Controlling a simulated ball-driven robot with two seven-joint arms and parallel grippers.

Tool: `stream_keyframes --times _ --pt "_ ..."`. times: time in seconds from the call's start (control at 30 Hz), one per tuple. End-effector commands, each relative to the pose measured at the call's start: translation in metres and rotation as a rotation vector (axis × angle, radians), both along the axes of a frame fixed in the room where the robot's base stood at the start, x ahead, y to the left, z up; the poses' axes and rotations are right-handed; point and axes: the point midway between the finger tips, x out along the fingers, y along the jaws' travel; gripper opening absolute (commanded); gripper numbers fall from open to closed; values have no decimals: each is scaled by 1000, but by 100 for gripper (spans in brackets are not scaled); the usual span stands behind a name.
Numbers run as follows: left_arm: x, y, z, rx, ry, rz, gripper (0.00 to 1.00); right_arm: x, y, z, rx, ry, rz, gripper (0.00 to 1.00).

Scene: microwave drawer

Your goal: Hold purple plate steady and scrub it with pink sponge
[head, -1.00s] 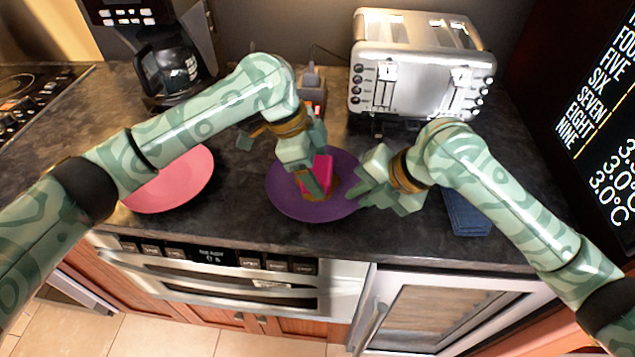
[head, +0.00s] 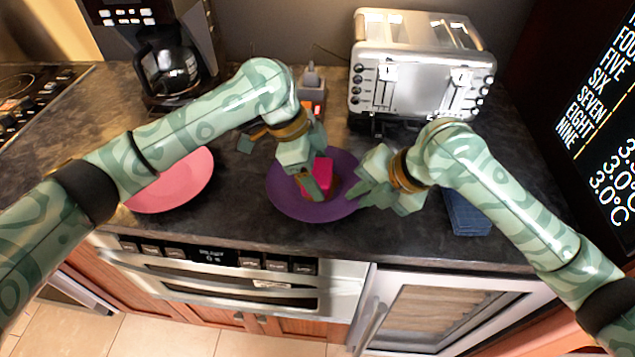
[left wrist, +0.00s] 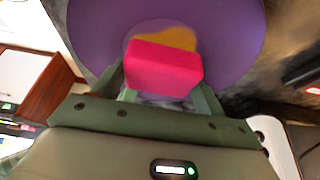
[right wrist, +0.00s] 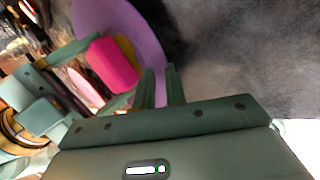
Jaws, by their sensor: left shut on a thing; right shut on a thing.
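The purple plate (head: 300,206) lies on the dark counter in the middle of the head view. The pink sponge (head: 322,172) is over the plate, on or just above the stain. My left gripper (head: 314,188) is shut on the pink sponge, which also shows between its fingers in the left wrist view (left wrist: 162,68). My right gripper (head: 362,190) is shut on the plate's right rim; the rim also shows between its fingers in the right wrist view (right wrist: 160,88). The sponge's underside is hidden.
A pink plate (head: 178,184) lies to the left. A silver toaster (head: 425,70) stands behind at the right, a coffee maker (head: 172,65) behind at the left. A folded blue cloth (head: 467,215) lies on the right. The counter's front edge is close.

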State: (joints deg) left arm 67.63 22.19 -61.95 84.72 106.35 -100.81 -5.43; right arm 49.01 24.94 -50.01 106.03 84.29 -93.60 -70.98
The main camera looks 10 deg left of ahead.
Motion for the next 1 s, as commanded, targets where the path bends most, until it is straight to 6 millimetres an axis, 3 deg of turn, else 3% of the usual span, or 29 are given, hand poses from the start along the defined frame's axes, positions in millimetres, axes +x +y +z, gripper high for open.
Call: stream_keyframes --times 0.73,1.0 --pt "9 0 -7 2 2 1 54 -1 0 -1 -2 3 0 0" --pt "-5 1 -7 2 1 -1 54 0 0 -1 -2 2 0 0"
